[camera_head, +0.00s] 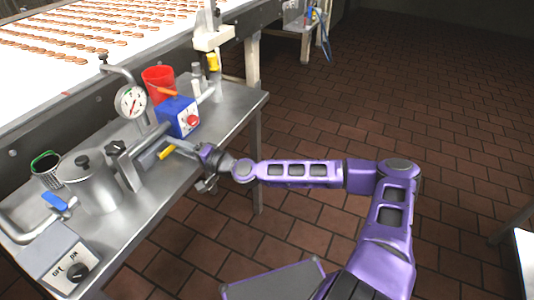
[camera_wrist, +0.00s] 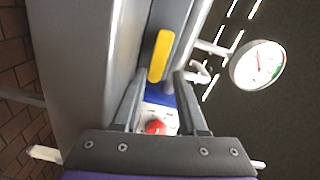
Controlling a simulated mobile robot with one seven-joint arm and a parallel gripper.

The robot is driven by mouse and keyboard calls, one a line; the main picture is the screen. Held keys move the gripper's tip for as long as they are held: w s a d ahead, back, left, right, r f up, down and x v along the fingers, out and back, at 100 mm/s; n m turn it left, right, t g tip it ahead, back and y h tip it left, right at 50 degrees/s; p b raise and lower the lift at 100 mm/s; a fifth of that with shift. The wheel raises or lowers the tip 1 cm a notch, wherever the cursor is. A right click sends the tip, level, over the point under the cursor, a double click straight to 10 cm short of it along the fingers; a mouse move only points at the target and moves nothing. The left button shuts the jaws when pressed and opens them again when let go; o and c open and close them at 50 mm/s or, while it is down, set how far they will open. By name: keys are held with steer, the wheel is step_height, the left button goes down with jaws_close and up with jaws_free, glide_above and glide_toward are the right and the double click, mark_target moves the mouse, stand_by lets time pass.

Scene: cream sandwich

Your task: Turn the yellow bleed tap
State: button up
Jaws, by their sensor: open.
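The yellow bleed tap (camera_head: 167,153) is a small yellow lever beside a grey pipe over the metal bench. In the wrist view the yellow lever (camera_wrist: 160,56) lies just beyond my fingertips, roughly in line with the gap between them. My gripper (camera_head: 190,151) reaches in from the right over the bench edge. In the wrist view my gripper (camera_wrist: 160,76) has its two fingers apart with nothing held between them. I cannot tell whether a finger touches the lever. Part of the tap's body is hidden by the pipework.
A blue box (camera_head: 176,115) with a red button stands behind the tap. A pressure gauge (camera_head: 130,101), red cup (camera_head: 158,80), lidded metal pot (camera_head: 91,184) and switch box (camera_head: 62,259) also crowd the bench (camera_head: 232,114). The tiled floor at right is mostly clear.

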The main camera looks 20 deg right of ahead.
steer(key=n, duration=0.1)
steer(key=r+n, duration=0.1)
steer(key=n, duration=0.3)
steer(key=shift+s+a+r, duration=0.2)
steer(key=shift+r, duration=0.2)
steer(key=n, duration=0.1)
steer(key=r+n, duration=0.1)
steer(key=s+a+n, duration=0.1)
steer(key=n, duration=0.1)
steer(key=shift+r, duration=0.15)
steer(key=v, duration=1.7)
steer(key=w+d+f+m+g+h+p, duration=0.1)
steer(key=d+f+m+g+h, duration=0.15)
steer(key=f, duration=0.65)
steer(key=d+f+m+g+h+p, duration=0.1)
steer(key=f+m+g+h, duration=0.2)
steer(key=f, duration=0.6)
steer(key=w+d+r+m+h+p, duration=0.1)
steer(key=w+d+r+h, duration=0.1)
steer(key=w+d+h, duration=0.2)
steer(key=w+d+r+m+t+h+p, duration=0.1)
steer(key=w+d+h, duration=0.4)
steer(key=d, duration=0.5)
steer(key=shift+w+r+m, duration=0.6)
steer(key=shift+r+m, duration=0.05)
steer(key=shift+r, duration=0.65)
steer(key=shift+d, duration=0.1)
